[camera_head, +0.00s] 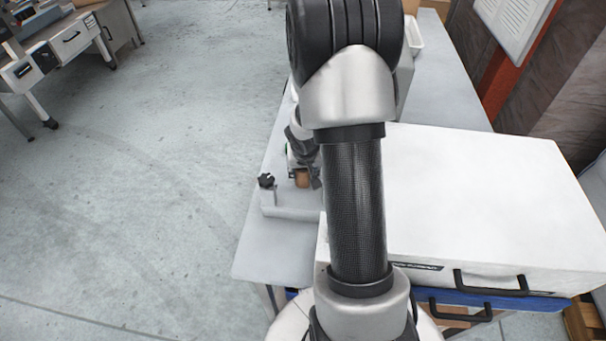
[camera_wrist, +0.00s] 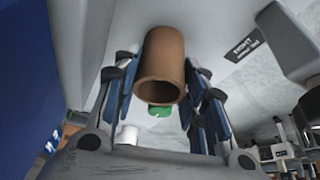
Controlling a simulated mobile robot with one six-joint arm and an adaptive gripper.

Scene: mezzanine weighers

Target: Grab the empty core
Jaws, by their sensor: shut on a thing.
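The empty core is a short brown hollow tube. In the wrist view the core (camera_wrist: 163,62) sits between the fingers of my gripper (camera_wrist: 160,98), its open end facing the camera. My gripper is shut on it. In the head view the core (camera_head: 302,178) shows as a small brown patch at my gripper (camera_head: 303,172), over the left part of the table, largely hidden by my arm. I cannot tell whether the core touches what is beneath it.
A white fixture with a black knob (camera_head: 266,181) stands at the table's left edge, close to my gripper. A large white box with black handles (camera_head: 490,200) fills the right side. A green round thing (camera_wrist: 160,111) shows beyond the core. Open floor (camera_head: 150,170) lies to the left.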

